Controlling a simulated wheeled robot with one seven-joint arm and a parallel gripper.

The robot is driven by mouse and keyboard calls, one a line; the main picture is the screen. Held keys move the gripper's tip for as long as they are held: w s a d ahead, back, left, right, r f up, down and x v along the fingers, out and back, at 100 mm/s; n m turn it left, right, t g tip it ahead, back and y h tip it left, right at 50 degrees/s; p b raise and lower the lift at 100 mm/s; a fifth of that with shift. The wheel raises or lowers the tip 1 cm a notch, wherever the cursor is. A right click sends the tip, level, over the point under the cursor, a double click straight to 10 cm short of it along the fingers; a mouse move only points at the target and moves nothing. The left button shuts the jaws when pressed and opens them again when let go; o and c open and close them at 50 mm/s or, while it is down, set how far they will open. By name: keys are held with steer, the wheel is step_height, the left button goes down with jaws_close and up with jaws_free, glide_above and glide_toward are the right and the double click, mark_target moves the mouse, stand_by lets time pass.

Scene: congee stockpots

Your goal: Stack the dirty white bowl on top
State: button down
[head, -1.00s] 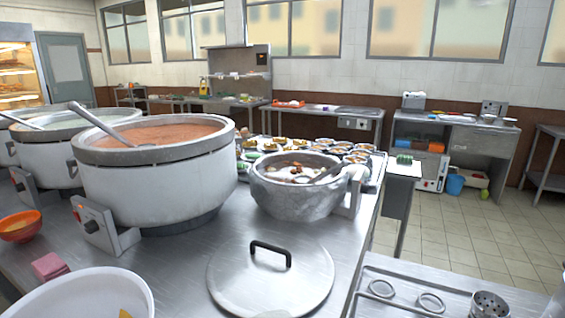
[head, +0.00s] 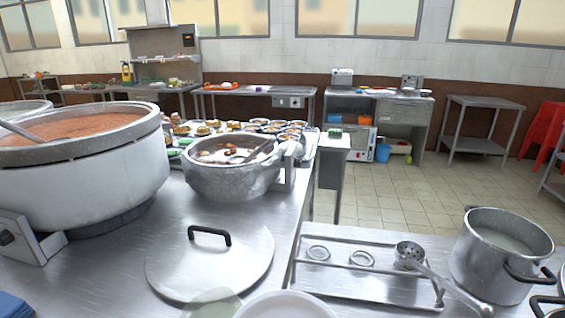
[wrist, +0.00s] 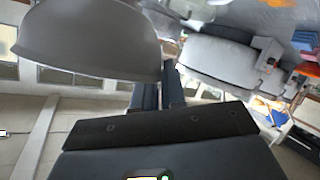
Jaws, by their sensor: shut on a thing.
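In the wrist view a large plain bowl (wrist: 85,45), pale grey-white, fills the upper left. My gripper (wrist: 172,85) is shut on its edge at the bowl's right side. The bowl's inside is hidden there, so I cannot see any dirt. In the head view a white round rim (head: 285,305) shows at the bottom edge, mostly cut off. I cannot tell whether it is the held bowl. My gripper is not seen in the head view. No stack of bowls can be made out clearly.
A flat lid with a black handle (head: 210,262) lies on the steel counter. A stockpot (head: 232,170) and a larger red-filled pot (head: 80,160) stand behind. At right are a rack with a skimmer (head: 410,255) and a steel pot (head: 500,250). A translucent round object (head: 210,303) is near the front.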

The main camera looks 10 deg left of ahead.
steer(key=w+d+f+m+h, duration=0.2)
steer(key=w+d+f, duration=0.3)
steer(key=d, duration=0.5)
steer(key=w+d+f+m+h, duration=0.2)
steer(key=w+d+f, duration=0.3)
steer(key=w+d, duration=0.3)
steer(key=w+d+f+m+h, duration=0.2)
steer(key=w+d+f+h, duration=0.2)
steer(key=d, duration=0.8)
steer(key=shift+w+f+m, duration=0.2)
steer(key=shift+w+f, duration=0.35)
steer(key=shift+w, duration=0.15)
steer(key=shift+w+f+m, duration=0.2)
steer(key=shift+w+f, duration=0.3)
steer(key=shift+w, duration=0.2)
steer(key=shift+a, duration=0.1)
